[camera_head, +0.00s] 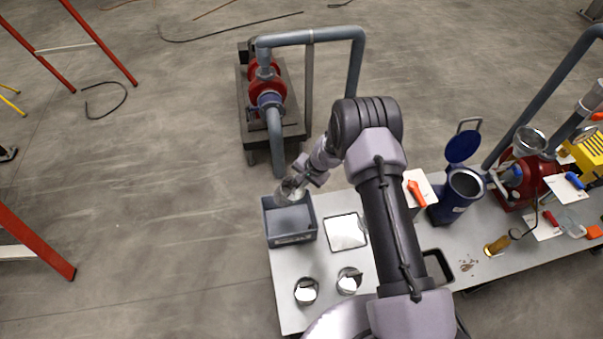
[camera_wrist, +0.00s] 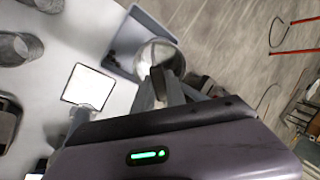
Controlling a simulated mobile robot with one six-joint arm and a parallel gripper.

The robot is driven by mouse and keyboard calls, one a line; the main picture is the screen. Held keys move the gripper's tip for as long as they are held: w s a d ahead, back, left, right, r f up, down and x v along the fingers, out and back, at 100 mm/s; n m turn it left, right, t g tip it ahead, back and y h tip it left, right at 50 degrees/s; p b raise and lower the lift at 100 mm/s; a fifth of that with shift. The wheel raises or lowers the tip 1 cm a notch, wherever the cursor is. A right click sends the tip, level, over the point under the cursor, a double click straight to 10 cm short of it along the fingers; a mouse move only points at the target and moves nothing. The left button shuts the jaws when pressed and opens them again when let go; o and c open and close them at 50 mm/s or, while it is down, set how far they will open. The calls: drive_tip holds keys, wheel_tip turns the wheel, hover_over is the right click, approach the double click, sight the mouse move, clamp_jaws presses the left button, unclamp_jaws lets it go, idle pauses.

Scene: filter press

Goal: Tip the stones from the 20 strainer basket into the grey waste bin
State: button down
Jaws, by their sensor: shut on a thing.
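The grey waste bin (camera_head: 291,239) stands at the table's far left corner, its open top facing up. My gripper (camera_head: 302,182) is shut on a metal strainer basket (camera_head: 288,192), held at the bin's far edge. In the wrist view my gripper (camera_wrist: 168,88) reaches to the round basket (camera_wrist: 158,52), which overlaps the bin (camera_wrist: 127,42). The basket looks tilted, but its exact angle is hard to tell. I cannot read a number on it or make out stones in it.
A pale square plate (camera_head: 347,232) and two metal cups (camera_head: 306,291) (camera_head: 349,281) are on the table (camera_head: 285,315). A blue housing (camera_head: 452,200) with its lid (camera_head: 463,147) raised stands to the right. A pump (camera_head: 268,90) stands on the floor behind.

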drive_tip(key=r+p, duration=0.1)
drive_tip(key=p, duration=0.2)
drive_tip(key=shift+w+a+r+h, duration=0.1)
drive_tip(key=shift+a+r+h, duration=0.05)
drive_tip(key=shift+r+h, duration=0.25)
drive_tip(key=shift+w+a+r+g+p, duration=0.1)
drive_tip(key=shift+a+r+g+p, duration=0.2)
drive_tip(key=shift+p, duration=0.5)
drive_tip(key=shift+w+r+h+p, duration=0.15)
drive_tip(key=shift+r+h+p, duration=0.2)
drive_tip(key=shift+h+p, duration=0.25)
drive_tip(key=shift+w+a+r+g+h+b, duration=0.2)
drive_tip(key=shift+r+g+h+b, duration=0.3)
drive_tip(key=shift+b, duration=0.75)
drive_tip(key=shift+w+a+r+g+h+b, duration=0.1)
drive_tip(key=shift+a+r+g+h+b, duration=0.35)
drive_tip(key=shift+b, duration=0.8)
drive_tip(key=shift+d+r, duration=0.1)
drive_tip(key=shift+d, duration=0.1)
